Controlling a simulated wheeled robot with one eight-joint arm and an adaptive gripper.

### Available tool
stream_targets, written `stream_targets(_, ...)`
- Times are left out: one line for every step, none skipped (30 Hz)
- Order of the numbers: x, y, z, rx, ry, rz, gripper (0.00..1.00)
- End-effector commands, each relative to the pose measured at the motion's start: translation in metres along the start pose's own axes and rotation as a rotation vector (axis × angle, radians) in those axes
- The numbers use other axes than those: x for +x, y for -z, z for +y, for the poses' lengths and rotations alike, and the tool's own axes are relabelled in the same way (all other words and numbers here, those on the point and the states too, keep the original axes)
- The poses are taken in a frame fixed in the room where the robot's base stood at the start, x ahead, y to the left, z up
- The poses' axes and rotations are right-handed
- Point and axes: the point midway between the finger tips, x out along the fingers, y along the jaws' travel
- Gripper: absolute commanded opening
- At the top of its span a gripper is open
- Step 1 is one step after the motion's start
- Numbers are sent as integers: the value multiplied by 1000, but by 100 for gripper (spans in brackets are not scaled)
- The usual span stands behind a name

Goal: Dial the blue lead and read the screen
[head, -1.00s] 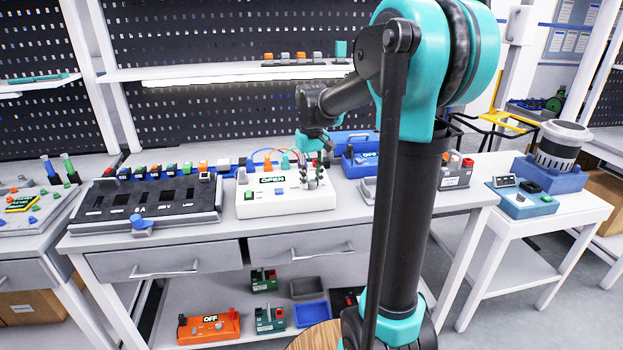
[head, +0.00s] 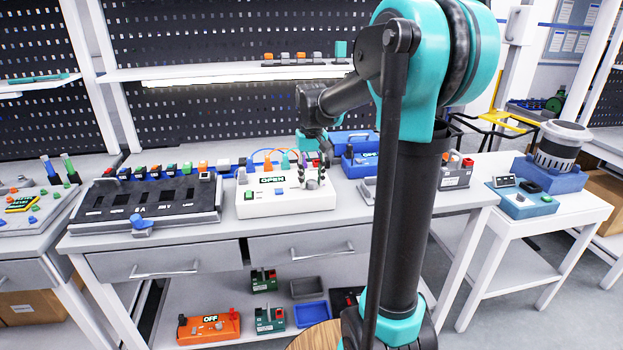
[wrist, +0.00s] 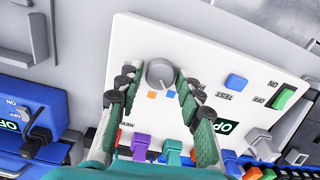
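The white tester box (head: 290,203) stands on the bench in the head view, with a small dark screen (head: 272,180) that reads OPEN. In the wrist view the box (wrist: 200,58) fills the middle; its screen (wrist: 226,128) is partly cut off by my finger. A round grey dial knob (wrist: 160,73) has a small orange mark (wrist: 152,94) and a small blue mark (wrist: 171,94) beside it. My gripper (wrist: 157,86) is open, its fingers on either side of the knob with gaps visible. Purple (wrist: 140,144), teal (wrist: 172,151) and blue plugs (wrist: 231,162) line the box edge. My gripper also shows in the head view (head: 313,183).
A blue TEST button (wrist: 236,82) and a green ON/OFF switch (wrist: 284,98) are on the box face. A black slotted panel (head: 150,203) stands left. Blue OPEN devices (head: 360,160) stand behind right. Orange and blue lead wires (head: 270,154) arch behind the box.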

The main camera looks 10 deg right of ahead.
Motion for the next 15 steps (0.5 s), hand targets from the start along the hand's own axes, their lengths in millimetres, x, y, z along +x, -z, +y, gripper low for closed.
stream_targets(0,0,0,0,0,0,46)
stream_targets(0,0,0,0,0,0,49)
stream_targets(0,0,0,0,0,0,49)
stream_targets(0,0,0,0,0,0,49)
stream_targets(0,0,0,0,0,0,49)
stream_targets(0,0,0,0,0,-1,49)
stream_targets(0,0,0,0,0,-1,49)
stream_targets(0,0,0,0,0,-1,49)
stream_targets(0,0,0,0,0,-1,49)
stream_targets(0,0,0,0,0,-1,49)
stream_targets(-1,0,0,0,0,-1,49)
stream_targets(-3,0,0,0,0,-1,49)
stream_targets(-5,0,0,0,0,-1,49)
stream_targets(-7,0,0,0,0,-1,49)
stream_targets(-12,0,0,0,0,-1,49)
